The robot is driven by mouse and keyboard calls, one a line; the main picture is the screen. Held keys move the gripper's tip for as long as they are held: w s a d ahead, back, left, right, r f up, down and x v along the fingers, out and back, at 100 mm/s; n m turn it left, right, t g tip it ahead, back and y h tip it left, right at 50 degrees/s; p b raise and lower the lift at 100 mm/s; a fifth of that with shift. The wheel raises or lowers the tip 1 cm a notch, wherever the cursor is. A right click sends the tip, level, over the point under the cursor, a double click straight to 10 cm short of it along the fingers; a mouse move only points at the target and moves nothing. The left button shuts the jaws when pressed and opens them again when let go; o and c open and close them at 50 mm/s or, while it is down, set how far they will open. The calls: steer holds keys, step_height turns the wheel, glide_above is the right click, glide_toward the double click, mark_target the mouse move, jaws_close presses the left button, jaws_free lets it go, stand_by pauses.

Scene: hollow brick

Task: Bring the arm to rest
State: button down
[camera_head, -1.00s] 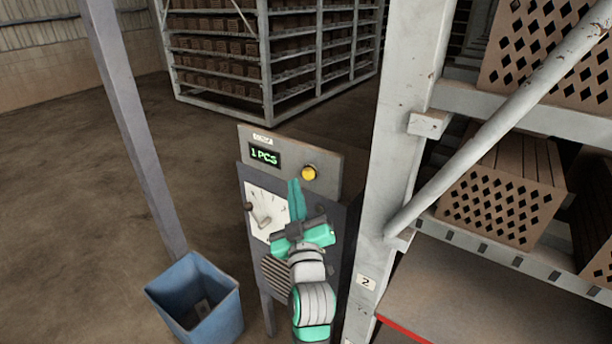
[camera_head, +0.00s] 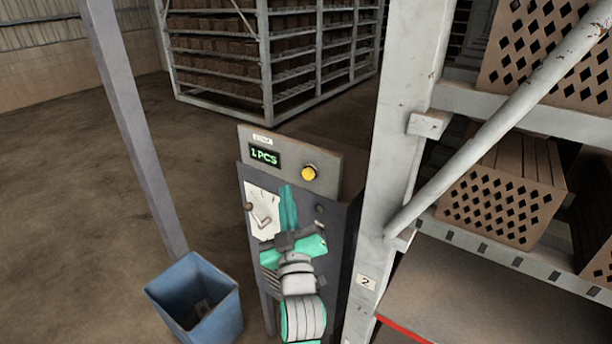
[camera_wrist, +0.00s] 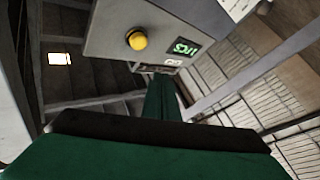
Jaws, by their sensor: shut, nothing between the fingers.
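My gripper (camera_head: 288,207) is in front of the grey control cabinet (camera_head: 335,240), its green fingers together and pointing up. In the head view it covers part of the cabinet's front, beside the white dial plate with its lever (camera_head: 259,212). The cabinet's top panel has a green display (camera_head: 264,157) reading "1 PCS" and a yellow button (camera_head: 308,173). In the wrist view the closed fingers (camera_wrist: 161,90) point toward the cabinet panel, with the yellow button (camera_wrist: 137,40) and the display (camera_wrist: 186,47) beyond them. No object shows between the fingers.
A blue bin (camera_head: 197,300) stands on the floor at lower left, near a grey post (camera_head: 135,125). A rack upright (camera_head: 395,130) with a diagonal brace (camera_head: 500,125) rises close on the right. Hollow bricks (camera_head: 505,205) sit on its shelves. The floor at left is open.

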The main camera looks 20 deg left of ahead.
steer(key=shift+f, duration=0.1)
steer(key=s+d+f+m+h, duration=0.2)
steer(key=s+d+f, duration=0.2)
steer(key=s+f, duration=0.3)
steer(key=s+d+f+m+g+h, duration=0.15)
steer(key=s+d+f, duration=0.3)
steer(key=f, duration=0.55)
steer(key=s+d+f+m+h, duration=0.25)
steer(key=s+d+f, duration=0.2)
steer(key=f, duration=0.35)
steer(key=s+d+f+m+g+h, duration=0.1)
steer(key=s+d+f+m, duration=0.1)
steer(key=s, duration=1.1)
steer(key=s+d+f+m+g+h, duration=0.1)
steer(key=s+d+f+m, duration=0.1)
steer(key=s, duration=1.1)
steer(key=shift+s+d+f+g, duration=0.4)
steer(key=shift+d+f, duration=0.5)
steer(key=shift+d, duration=0.15)
